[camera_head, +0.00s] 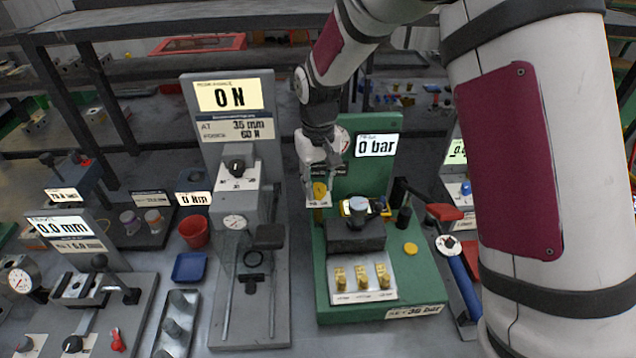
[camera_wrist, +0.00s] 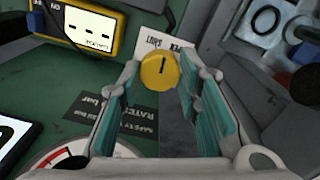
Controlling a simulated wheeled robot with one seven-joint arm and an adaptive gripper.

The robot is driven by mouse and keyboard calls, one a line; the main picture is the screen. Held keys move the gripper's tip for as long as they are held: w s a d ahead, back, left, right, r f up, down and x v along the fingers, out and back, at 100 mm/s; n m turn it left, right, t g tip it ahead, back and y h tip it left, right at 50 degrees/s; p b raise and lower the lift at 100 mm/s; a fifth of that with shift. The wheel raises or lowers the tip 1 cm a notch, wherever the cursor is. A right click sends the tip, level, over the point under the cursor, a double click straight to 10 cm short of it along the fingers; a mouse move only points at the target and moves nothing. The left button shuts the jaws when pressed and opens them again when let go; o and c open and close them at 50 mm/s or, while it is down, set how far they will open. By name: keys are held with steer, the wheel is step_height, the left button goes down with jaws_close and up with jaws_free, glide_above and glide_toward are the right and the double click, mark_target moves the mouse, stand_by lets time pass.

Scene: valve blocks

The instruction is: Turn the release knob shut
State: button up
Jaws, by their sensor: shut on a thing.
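The release knob (camera_head: 320,190) is a small yellow knob on the green valve stand (camera_head: 384,130), below the display reading 0 bar. In the wrist view the knob (camera_wrist: 160,72) shows a round yellow face with a short dark mark pointing roughly along the fingers. A white label plate (camera_wrist: 153,40) with partly hidden lettering, including what looks like "SHUT", lies behind it. My gripper (camera_head: 319,180) reaches down to the knob from above, shut on it, with one fingertip on each side in the wrist view (camera_wrist: 160,78).
A boxy yellow gauge (camera_head: 354,207) and a dark block (camera_head: 356,237) stand beside and below the knob. Several brass fittings (camera_head: 362,279) sit on a plate in front. A grey force stand (camera_head: 205,150) is close on the left, and a red-handled tool (camera_head: 443,212) on the right.

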mark_target(319, 187)
steer(key=n+b, duration=0.1)
steer(key=n, duration=0.4)
steer(key=shift+n, duration=0.4)
stand_by(0.4)
steer(key=o, duration=1.1)
steer(key=shift+o, duration=0.2)
steer(key=shift+r, duration=0.1)
step_height(319, 187, up, 12)
